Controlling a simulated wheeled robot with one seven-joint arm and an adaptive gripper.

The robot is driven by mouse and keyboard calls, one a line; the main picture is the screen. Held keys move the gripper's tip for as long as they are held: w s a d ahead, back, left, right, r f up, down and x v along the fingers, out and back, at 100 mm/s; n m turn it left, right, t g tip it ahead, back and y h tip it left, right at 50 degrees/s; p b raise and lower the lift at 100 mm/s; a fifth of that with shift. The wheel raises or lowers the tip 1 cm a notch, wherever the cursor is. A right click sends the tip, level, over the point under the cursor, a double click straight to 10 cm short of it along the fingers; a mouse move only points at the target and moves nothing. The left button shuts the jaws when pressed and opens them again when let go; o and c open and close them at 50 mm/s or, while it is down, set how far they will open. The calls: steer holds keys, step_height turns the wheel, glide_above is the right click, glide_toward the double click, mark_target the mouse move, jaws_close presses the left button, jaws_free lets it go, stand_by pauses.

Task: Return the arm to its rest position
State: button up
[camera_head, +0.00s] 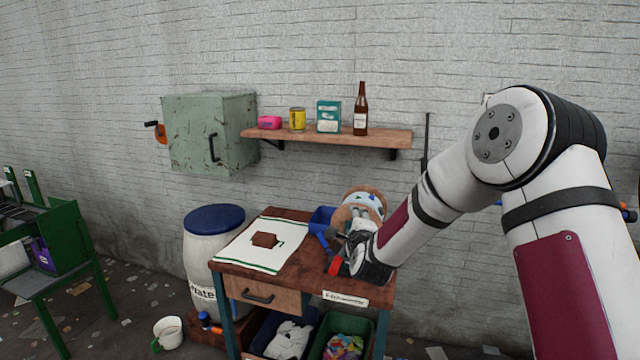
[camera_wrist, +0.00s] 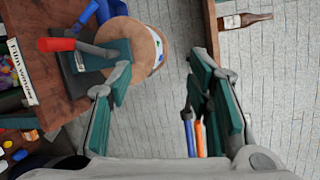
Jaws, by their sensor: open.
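My arm reaches in from the right in the head view and bends down over the right end of the wooden workbench (camera_head: 235,268). My gripper (camera_head: 349,248) is at that end, partly hidden by my wrist. In the wrist view my gripper (camera_wrist: 162,65) has its two teal-padded fingers wide apart, with nothing held between them.
A round wooden-faced object (camera_head: 362,200) and a blue bin (camera_head: 321,221) stand close behind my gripper. Above are a shelf (camera_head: 320,140) with a bottle (camera_head: 361,112) and a green cabinet (camera_head: 208,130).

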steer(key=s+d+r+n+g+y, duration=0.15)
steer(key=s+r+n+g, duration=0.35)
steer(key=s+r+n, duration=0.9)
steer(key=s+d+f+n+g+h+b, duration=0.1)
steer(key=s+d+n+g, duration=0.1)
steer(key=s, duration=1.4)
steer(key=s+d+f+n+g, duration=0.1)
steer(key=s+d+n+g, duration=0.2)
steer(key=s, duration=1.3)
steer(key=d+n, duration=0.1)
steer(key=d, duration=0.1)
steer(key=shift+s+d+f+n+h+b, duration=0.3)
steer(key=shift+d+f+h+b, duration=0.05)
steer(key=shift+f+b, duration=0.05)
